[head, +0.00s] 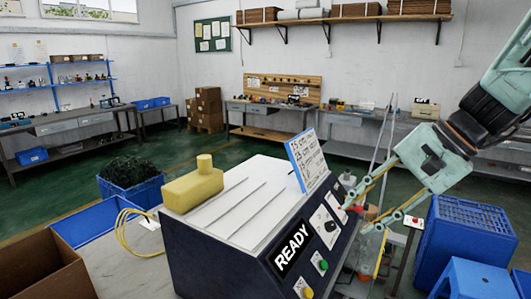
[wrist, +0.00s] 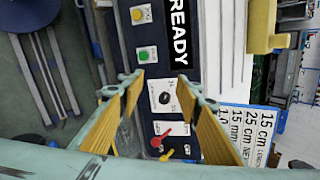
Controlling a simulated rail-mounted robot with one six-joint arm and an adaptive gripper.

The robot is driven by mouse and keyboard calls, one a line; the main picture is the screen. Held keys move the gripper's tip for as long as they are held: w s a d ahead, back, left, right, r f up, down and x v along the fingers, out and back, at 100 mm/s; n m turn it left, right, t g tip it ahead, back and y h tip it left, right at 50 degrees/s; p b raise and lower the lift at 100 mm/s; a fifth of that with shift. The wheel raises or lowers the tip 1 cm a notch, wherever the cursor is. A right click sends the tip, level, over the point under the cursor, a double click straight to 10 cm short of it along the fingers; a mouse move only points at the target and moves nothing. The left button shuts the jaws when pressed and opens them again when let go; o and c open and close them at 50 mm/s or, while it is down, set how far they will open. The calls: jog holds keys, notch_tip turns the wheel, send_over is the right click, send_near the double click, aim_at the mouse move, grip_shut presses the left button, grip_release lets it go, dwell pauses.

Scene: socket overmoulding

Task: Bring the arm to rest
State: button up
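My gripper (head: 364,211) is at the right in the head view, at the end of my raised arm, with its fingers pointing down and left towards the machine's control panel. In the wrist view my gripper (wrist: 163,82) has its two yellow-padded fingers spread apart with nothing between them. Beyond them are the machine's dark panel (wrist: 150,43), a black rotary knob (wrist: 164,98), and red and yellow levers. Whether a fingertip touches the panel cannot be told.
The machine (head: 240,215) reads READY and carries a yellow block (head: 193,187) and a sign with lengths (head: 307,158). A blue crate (head: 468,245) and blue stool (head: 480,279) stand at right. A cardboard box (head: 45,270) is at lower left. Green floor lies behind.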

jog(key=s+a+r+n+h, duration=0.1)
jog(key=s+n+h, duration=0.2)
jog(key=s, duration=1.1)
jog(key=s+r+n+h, duration=0.2)
jog(key=s+n, duration=0.4)
jog(key=s, duration=0.8)
jog(key=shift+s+a+t+h, duration=0.35)
jog(key=shift+s+t+h, duration=0.05)
jog(key=shift+h, duration=0.2)
jog(key=shift+c, duration=0.3)
dwell(0.3)
